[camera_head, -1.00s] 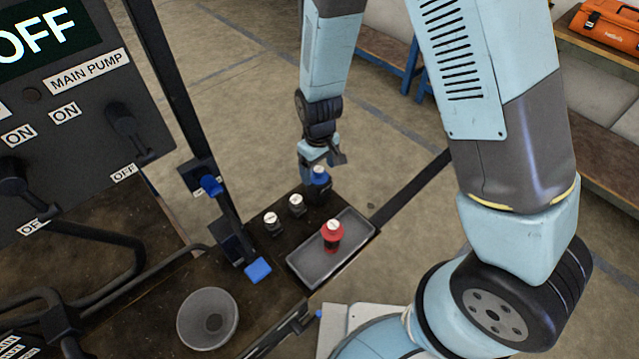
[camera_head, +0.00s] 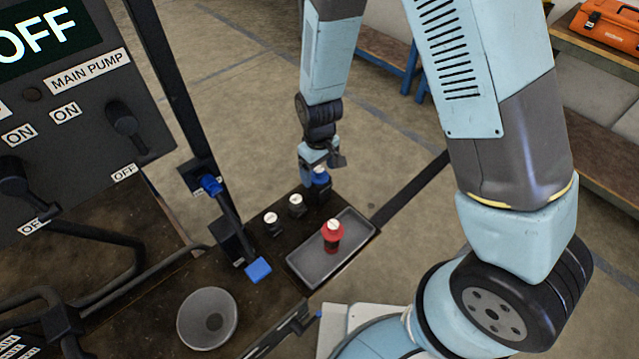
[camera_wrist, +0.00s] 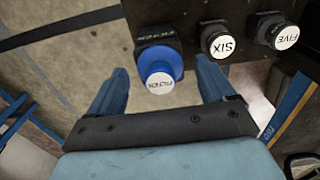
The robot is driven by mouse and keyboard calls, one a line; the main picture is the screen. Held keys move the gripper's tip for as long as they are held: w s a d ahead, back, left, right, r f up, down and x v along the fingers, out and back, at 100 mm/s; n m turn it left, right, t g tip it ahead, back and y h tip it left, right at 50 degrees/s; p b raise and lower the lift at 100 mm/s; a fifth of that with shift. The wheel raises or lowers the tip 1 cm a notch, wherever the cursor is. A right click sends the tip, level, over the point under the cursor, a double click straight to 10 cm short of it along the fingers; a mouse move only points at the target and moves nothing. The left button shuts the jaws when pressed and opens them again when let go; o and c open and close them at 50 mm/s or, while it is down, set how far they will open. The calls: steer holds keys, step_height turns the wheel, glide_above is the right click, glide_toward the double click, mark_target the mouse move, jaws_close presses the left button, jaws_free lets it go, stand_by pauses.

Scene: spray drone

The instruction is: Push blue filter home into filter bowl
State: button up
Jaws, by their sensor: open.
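The blue filter (camera_head: 320,175) stands upright in the black filter bowl (camera_head: 317,194) at the far corner of the dark bench. In the wrist view the blue filter (camera_wrist: 159,66) shows its blue body and a white round label on top. The black square rim of the bowl (camera_wrist: 153,43) shows behind it. My gripper (camera_head: 318,168) is over the filter from above. In the wrist view the jaws of my gripper (camera_wrist: 160,85) are open, one finger on each side of the filter, with a gap visible. How deep the filter sits is hard to tell.
Two white-topped black pieces, marked SIX (camera_wrist: 222,45) and FIVE (camera_wrist: 284,36), stand beside the bowl. A grey tray (camera_head: 358,232) holds a red filter (camera_head: 333,236). A grey bowl (camera_head: 207,318) and a blue-handled lever (camera_head: 257,270) are nearer. The control panel (camera_head: 75,110) rises at left.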

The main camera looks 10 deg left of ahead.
stand_by(0.4)
steer(key=c, duration=1.4)
steer(key=shift+r, duration=0.15)
steer(key=shift+r, duration=2.85)
steer(key=shift+r, duration=3)
steer(key=shift+w, duration=0.1)
